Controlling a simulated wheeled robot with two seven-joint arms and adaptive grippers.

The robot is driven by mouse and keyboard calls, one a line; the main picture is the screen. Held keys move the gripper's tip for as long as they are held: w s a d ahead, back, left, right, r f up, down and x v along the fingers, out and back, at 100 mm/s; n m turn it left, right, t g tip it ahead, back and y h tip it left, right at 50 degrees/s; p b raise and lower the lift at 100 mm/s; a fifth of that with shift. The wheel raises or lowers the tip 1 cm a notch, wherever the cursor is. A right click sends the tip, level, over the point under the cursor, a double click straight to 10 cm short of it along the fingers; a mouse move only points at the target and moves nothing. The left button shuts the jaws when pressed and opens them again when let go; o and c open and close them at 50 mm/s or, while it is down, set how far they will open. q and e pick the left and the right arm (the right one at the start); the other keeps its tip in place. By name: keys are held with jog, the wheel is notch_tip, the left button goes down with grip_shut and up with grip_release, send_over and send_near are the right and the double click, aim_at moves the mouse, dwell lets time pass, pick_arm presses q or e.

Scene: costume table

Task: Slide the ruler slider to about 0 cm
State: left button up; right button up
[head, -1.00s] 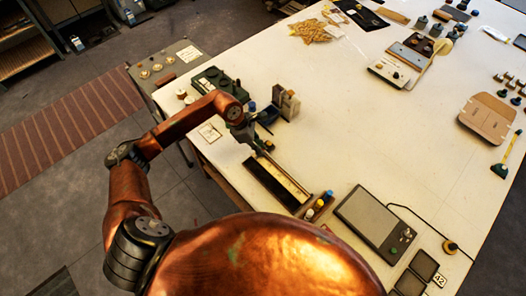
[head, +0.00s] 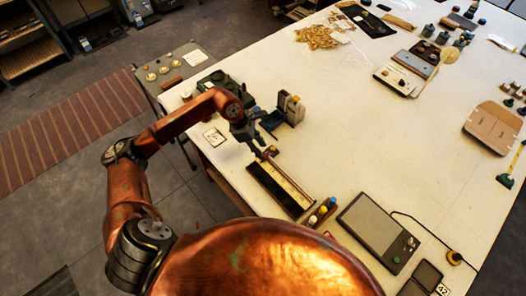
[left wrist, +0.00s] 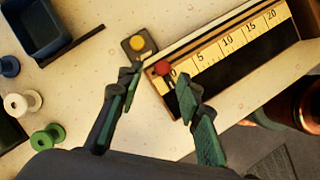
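The ruler (left wrist: 225,50) is a cream strip with black numbers in a dark wooden frame; in the head view the ruler (head: 285,184) lies near the table's front left edge. Whether a finger touches the knob cannot be told. My right gripper is out of view.
A yellow button on a small plate (left wrist: 136,45) sits close beyond the left finger. A blue bin (left wrist: 50,22) and several spools (left wrist: 22,104) are to the left. A grey tablet (head: 378,230) lies right of the ruler. The table's middle is clear.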

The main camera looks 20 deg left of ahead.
pick_arm(q)
jog(key=v, duration=0.9)
jog(key=shift+f, duration=0.1)
